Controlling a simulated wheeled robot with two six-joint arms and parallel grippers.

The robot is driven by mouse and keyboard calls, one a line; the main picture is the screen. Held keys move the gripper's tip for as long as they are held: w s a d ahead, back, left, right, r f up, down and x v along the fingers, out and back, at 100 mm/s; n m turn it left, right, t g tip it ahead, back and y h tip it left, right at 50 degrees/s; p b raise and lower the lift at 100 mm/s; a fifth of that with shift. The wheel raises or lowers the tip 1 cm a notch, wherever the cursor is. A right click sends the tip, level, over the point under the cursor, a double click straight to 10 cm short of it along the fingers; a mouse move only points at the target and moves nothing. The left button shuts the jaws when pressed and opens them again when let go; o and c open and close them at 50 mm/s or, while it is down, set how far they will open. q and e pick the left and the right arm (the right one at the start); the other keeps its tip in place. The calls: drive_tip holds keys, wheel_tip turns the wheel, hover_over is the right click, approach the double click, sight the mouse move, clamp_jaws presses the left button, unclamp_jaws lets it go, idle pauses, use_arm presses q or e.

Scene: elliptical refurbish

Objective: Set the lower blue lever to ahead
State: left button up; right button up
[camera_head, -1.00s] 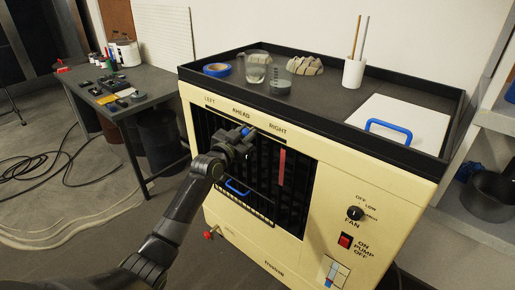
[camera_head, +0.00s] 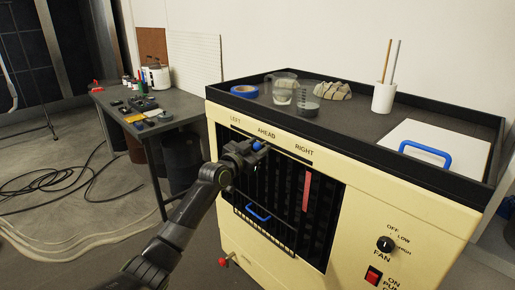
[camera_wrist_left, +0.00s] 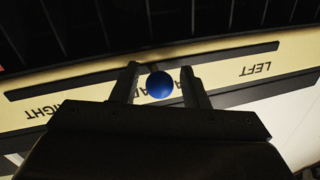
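A blue round knob (camera_head: 258,146) sits at the slot under the AHEAD label (camera_head: 266,132) on the cream cooler's front. In the left wrist view the blue knob (camera_wrist_left: 160,85) lies between the two fingers, in front of the upside-down AHEAD lettering. My left gripper (camera_head: 250,150) is at the knob; in the wrist view its fingers (camera_wrist_left: 160,88) are apart, with a gap on each side of the knob. A blue loop handle (camera_head: 258,213) shows lower on the black grille. My right gripper is not in view.
The cooler's black-rimmed top (camera_head: 345,125) holds blue tape, a jug and a white pot with sticks. A red strip (camera_head: 306,190) stands right of my gripper. A FAN dial (camera_head: 385,243) and red switch (camera_head: 373,276) are at the lower right. A workbench (camera_head: 175,110) is at left.

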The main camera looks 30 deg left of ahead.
use_arm(q)
drive_tip(key=shift+s, duration=0.1)
drive_tip(key=s+a+p, duration=0.2)
drive_tip(key=s, duration=1.5)
drive_tip(key=shift+a, duration=0.3)
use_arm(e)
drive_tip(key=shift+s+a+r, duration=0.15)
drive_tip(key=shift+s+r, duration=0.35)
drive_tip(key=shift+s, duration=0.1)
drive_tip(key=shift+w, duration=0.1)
